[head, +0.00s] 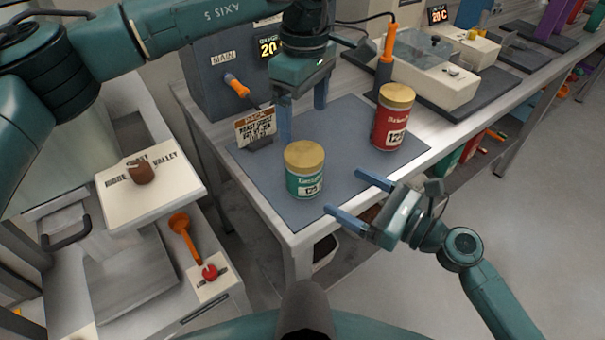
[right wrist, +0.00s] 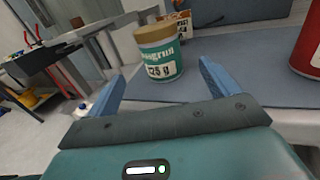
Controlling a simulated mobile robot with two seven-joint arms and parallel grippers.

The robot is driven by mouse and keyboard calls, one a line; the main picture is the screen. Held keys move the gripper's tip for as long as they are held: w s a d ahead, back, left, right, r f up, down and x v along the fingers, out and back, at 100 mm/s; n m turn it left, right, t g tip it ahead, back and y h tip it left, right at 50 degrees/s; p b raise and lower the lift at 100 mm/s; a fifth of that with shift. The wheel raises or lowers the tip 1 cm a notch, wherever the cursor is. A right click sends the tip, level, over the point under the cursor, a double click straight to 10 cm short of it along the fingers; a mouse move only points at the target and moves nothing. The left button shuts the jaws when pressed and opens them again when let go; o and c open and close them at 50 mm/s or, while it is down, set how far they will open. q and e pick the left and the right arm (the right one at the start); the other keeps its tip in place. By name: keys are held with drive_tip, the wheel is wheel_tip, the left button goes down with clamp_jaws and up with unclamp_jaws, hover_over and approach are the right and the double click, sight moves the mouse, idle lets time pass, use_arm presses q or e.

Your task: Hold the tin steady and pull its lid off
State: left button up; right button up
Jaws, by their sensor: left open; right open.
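A green tin (head: 304,180) with a gold lid (head: 304,156) stands upright on the grey mat near its front corner. A red tin (head: 390,124) with a gold lid (head: 397,95) stands further back to the right. My left gripper (head: 304,118) is open, pointing down behind and above the green tin, apart from it. My right gripper (head: 343,192) is open and low at the mat's front edge, its fingers toward the green tin. In the right wrist view the green tin (right wrist: 160,58) stands ahead between the fingertips, with nothing held. The red tin (right wrist: 312,50) is cut off at the right.
The grey mat (head: 345,135) lies on a metal bench.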

sight(318, 176)
drive_tip(key=x, duration=1)
drive_tip(key=shift+w+a, duration=0.2)
drive_tip(key=shift+a, duration=0.1)
